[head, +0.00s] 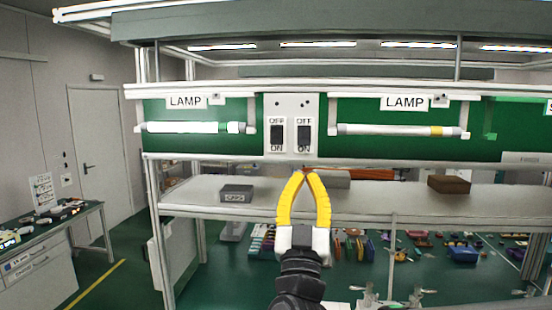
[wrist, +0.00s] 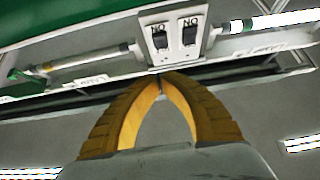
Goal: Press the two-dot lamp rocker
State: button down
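A white switch plate (head: 291,106) on the green back panel holds two dark rockers marked OFF above and ON below. The left rocker (head: 277,138) and right rocker (head: 304,138) sit side by side. Small dots show above them, too small to count surely. In the wrist view the plate (wrist: 174,17) appears upside down, with rockers (wrist: 159,38) and (wrist: 190,35) unobstructed. My gripper (head: 305,172) has yellow fingers with tips together, nothing between them. The tips appear just below the plate in the head view; they also meet in the wrist view (wrist: 160,78). Contact is not visible.
The left lamp tube (head: 185,128) with a green band looks bright; the right tube (head: 385,131) with a yellow band looks greyer. The shelf below holds a grey box (head: 237,193) and a brown block (head: 449,184). A rail (head: 220,158) runs under the panel.

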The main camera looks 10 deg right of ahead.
aim_at(308, 134)
jog(key=p+x, duration=0.1)
jog(key=x, duration=0.3)
jog(key=w+f+x, duration=0.1)
jog(key=x, duration=0.3)
jog(key=f+p+x, duration=0.1)
jog(key=x, duration=0.3)
jog(key=shift+w+d+f+p, duration=0.1)
jog(key=shift+w+d+p, duration=0.15)
jog(key=shift+w+p, duration=0.1)
jog(key=shift+w+d, duration=0.1)
